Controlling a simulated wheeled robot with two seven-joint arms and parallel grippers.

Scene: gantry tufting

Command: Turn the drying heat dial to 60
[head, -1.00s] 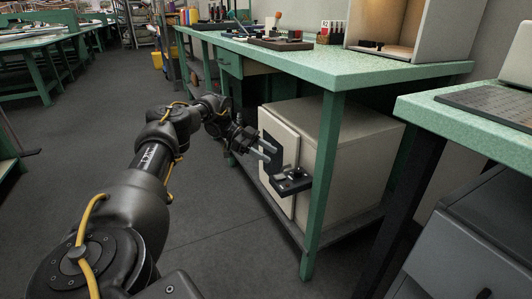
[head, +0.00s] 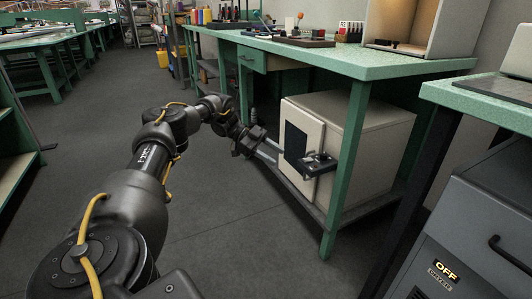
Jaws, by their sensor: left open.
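A beige cabinet (head: 365,135) stands on the low shelf under the green bench. Its front has a dark panel (head: 295,145). My right gripper is not in view.
The green bench leg (head: 346,175) stands just right of the black fitting. Tools lie on the green bench top (head: 390,66). The floor (head: 225,225) between my arm and the bench is clear.

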